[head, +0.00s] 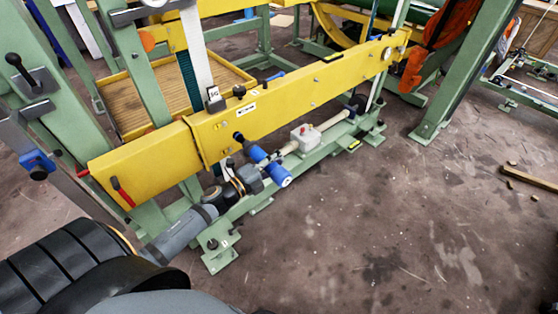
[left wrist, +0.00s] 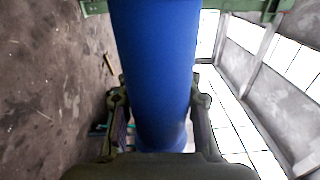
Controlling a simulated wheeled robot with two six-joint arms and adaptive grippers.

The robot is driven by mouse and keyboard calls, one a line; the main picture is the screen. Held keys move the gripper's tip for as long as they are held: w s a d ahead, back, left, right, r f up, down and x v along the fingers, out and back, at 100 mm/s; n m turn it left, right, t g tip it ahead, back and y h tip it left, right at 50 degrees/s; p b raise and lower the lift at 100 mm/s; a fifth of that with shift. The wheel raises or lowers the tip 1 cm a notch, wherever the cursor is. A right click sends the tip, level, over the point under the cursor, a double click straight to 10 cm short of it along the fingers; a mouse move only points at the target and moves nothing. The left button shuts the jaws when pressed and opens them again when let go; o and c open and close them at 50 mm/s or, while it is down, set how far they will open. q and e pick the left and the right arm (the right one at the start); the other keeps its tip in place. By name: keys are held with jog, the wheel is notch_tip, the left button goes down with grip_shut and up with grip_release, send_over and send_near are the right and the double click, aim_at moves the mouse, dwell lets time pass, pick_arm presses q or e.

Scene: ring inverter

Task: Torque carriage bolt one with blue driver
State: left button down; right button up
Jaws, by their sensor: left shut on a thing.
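The blue driver (head: 278,174) is held in front of the lower side of the yellow beam (head: 290,97). Its dark nose (head: 239,137) is at the beam's face; I cannot tell whether it touches or sits on a bolt. My left gripper (head: 256,177) is shut around the driver's body. In the left wrist view the driver is a large blue cylinder (left wrist: 157,65) between the two fingers of my left gripper (left wrist: 160,112). Carriage bolt one cannot be clearly made out. My right gripper is not in view.
Green frame posts (head: 135,70) stand at left and right. A low green rail (head: 310,155) with a pale box (head: 305,137) runs below the beam. A wooden tray (head: 160,95) lies behind. The floor (head: 400,220) at right is mostly clear, with wood scraps (head: 528,179).

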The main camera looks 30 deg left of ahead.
aim_at(258, 146)
pick_arm(q)
jog(key=w+a, duration=0.2)
jog(key=a, duration=0.3)
jog(key=shift+w+a, duration=0.15)
jog(key=shift+a, duration=0.15)
dwell(0.4)
jog(key=shift+r, duration=0.1)
dwell(0.8)
jog(key=shift+w+a, duration=0.3)
jog(key=shift+a, duration=0.4)
dwell(0.4)
jog(key=shift+w+a, duration=0.15)
jog(key=shift+a, duration=0.3)
dwell(1.8)
